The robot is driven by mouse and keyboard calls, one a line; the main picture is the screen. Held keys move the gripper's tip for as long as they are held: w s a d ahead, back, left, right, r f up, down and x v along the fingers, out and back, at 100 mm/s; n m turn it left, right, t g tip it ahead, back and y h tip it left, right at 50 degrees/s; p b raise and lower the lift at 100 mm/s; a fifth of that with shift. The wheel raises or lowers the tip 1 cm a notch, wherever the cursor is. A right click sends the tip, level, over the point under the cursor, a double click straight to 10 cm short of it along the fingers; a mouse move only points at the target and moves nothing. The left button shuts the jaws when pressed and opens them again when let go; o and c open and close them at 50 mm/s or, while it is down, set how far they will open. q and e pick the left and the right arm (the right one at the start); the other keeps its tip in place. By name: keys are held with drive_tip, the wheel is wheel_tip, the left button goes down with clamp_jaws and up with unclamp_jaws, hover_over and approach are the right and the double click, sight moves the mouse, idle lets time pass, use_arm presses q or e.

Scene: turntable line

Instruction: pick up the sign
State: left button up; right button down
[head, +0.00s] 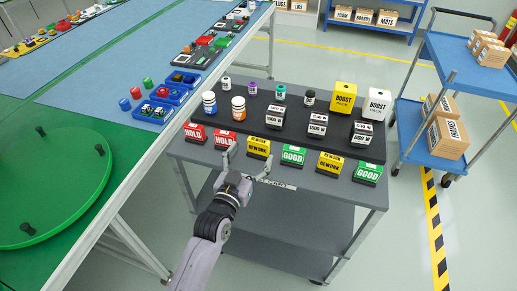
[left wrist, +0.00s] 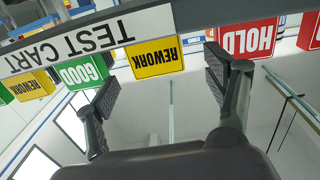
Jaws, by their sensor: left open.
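Several small signs stand along the front edge of the grey test cart (head: 215,157). They are a red HOLD sign (head: 194,133), a second HOLD sign (head: 225,138), a yellow REWORK sign (head: 258,147), a green GOOD sign (head: 293,155), another REWORK sign (head: 329,162) and another GOOD sign (head: 367,172). My left gripper (head: 249,157) is open and empty at the cart's front edge, by the nearer REWORK sign. In the left wrist view this REWORK sign (left wrist: 157,58) shows between the spread fingers, beyond their tips. A HOLD sign (left wrist: 247,38) is beside the right finger. My right gripper is not in view.
Behind the signs, a raised dark shelf holds bottles, labelled blocks, a yellow box (head: 343,97) and a white box (head: 377,104). The green turntable (head: 55,190) is at left. A blue trolley (head: 465,70) with cartons stands at right.

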sight(257, 146)
use_arm(q)
drive_tip(key=shift+d+p+x, duration=0.2)
drive_tip(key=shift+p+x, duration=0.2)
drive_tip(key=shift+x, duration=2.25)
drive_tip(key=shift+s, duration=0.15)
drive_tip(key=shift+c, duration=0.2)
drive_tip(key=c, duration=1.2)
drive_tip(key=shift+c, duration=0.4)
drive_tip(key=shift+r, duration=0.1)
